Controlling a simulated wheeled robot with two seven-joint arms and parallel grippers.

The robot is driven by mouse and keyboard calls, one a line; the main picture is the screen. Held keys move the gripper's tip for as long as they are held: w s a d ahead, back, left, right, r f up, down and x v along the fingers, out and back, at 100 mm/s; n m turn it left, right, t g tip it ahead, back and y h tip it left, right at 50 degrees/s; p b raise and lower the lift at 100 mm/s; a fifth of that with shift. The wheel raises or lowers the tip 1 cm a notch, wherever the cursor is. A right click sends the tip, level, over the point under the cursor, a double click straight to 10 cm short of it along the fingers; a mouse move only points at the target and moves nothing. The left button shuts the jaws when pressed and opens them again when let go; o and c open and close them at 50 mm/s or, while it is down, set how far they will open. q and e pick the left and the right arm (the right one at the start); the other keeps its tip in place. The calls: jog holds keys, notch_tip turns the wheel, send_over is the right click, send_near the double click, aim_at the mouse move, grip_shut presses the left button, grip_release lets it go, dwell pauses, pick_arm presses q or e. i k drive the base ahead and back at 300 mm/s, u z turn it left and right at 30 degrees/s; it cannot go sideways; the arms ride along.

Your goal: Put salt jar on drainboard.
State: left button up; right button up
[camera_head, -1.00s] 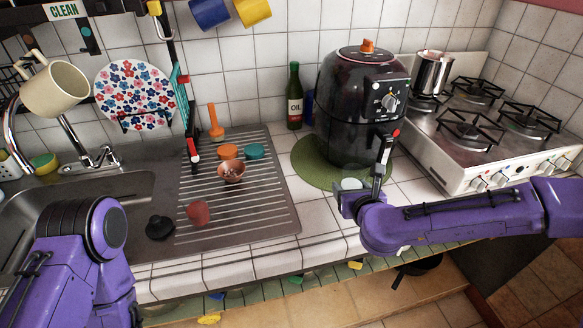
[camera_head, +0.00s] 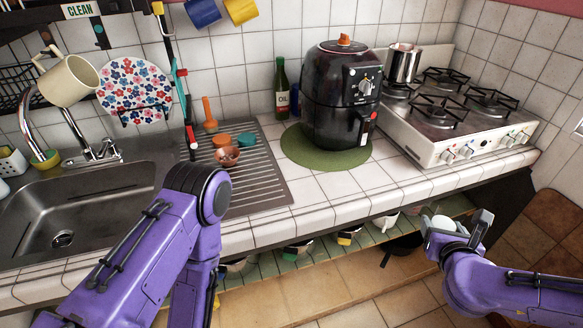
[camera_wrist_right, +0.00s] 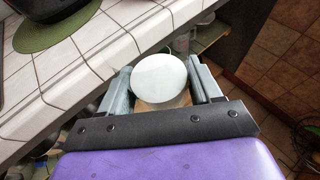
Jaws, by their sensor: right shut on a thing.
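A small jar with a round white lid (camera_head: 440,223), which I take to be the salt jar, is held by my right gripper (camera_head: 458,228) in front of the counter at lower right. In the right wrist view the jar's pale lid (camera_wrist_right: 158,80) sits between the two grey fingers, one on each side. The jar hangs clear of the counter edge. The ribbed metal drainboard (camera_head: 262,182) lies beside the sink, left of the middle. My left arm covers its front left part. My left gripper is out of view.
A black air fryer (camera_head: 335,100) stands on a green round mat (camera_head: 300,150), with an oil bottle (camera_head: 282,90) beside it. A shelf (camera_head: 300,265) runs below the counter. Counter tiles (camera_head: 330,190) are clear.

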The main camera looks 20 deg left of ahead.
aim_at(261, 185)
jog(key=k, duration=0.25)
jog(key=u, duration=0.95)
